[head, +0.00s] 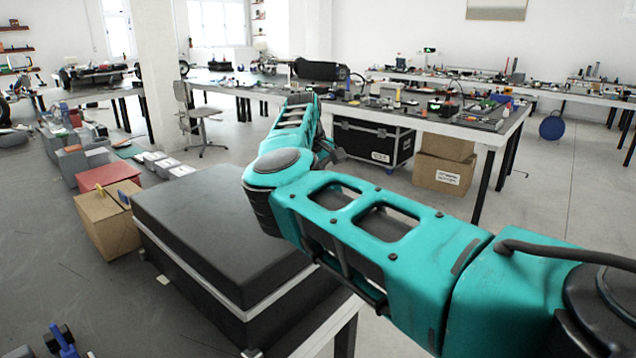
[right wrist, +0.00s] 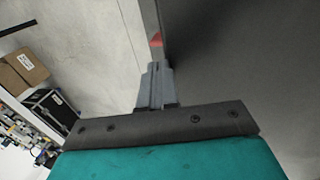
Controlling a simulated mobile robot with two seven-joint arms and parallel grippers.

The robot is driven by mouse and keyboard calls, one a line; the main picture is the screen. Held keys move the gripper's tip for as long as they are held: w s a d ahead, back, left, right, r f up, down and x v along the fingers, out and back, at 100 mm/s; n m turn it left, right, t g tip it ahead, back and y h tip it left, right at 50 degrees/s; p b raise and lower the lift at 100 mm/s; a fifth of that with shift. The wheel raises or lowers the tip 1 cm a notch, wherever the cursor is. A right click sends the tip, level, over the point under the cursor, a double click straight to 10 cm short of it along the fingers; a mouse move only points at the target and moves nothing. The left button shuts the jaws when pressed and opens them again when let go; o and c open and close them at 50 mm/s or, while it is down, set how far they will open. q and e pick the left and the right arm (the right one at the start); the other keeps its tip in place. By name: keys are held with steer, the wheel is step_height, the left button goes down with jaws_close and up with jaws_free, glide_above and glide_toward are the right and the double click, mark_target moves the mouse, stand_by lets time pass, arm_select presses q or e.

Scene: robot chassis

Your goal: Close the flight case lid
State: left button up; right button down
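The black flight case (head: 215,225) stands on a light-edged table at the left centre of the head view. Its lid lies flat over the base, with a metal trim strip along the side; whether it is fully seated I cannot tell. My right arm reaches in from the right, across the case's right side, and hides that part. In the right wrist view my right gripper (right wrist: 155,85) has its grey fingers together, with nothing visible between them. A dark surface (right wrist: 240,60), apparently the case, is close beside them on the right. My left gripper is not in view.
A cardboard box (head: 108,220) and a red box (head: 107,176) stand left of the case. Behind are a long workbench (head: 510,125), another black case (head: 370,142) and stacked cartons (head: 443,172). Open floor lies at the right.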

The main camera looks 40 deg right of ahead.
steer(key=shift+s+f, duration=0.15)
steer(key=shift+f, duration=0.35)
steer(key=shift+r, duration=0.1)
steer(key=v, duration=1.3)
steer(key=shift+r, duration=0.4)
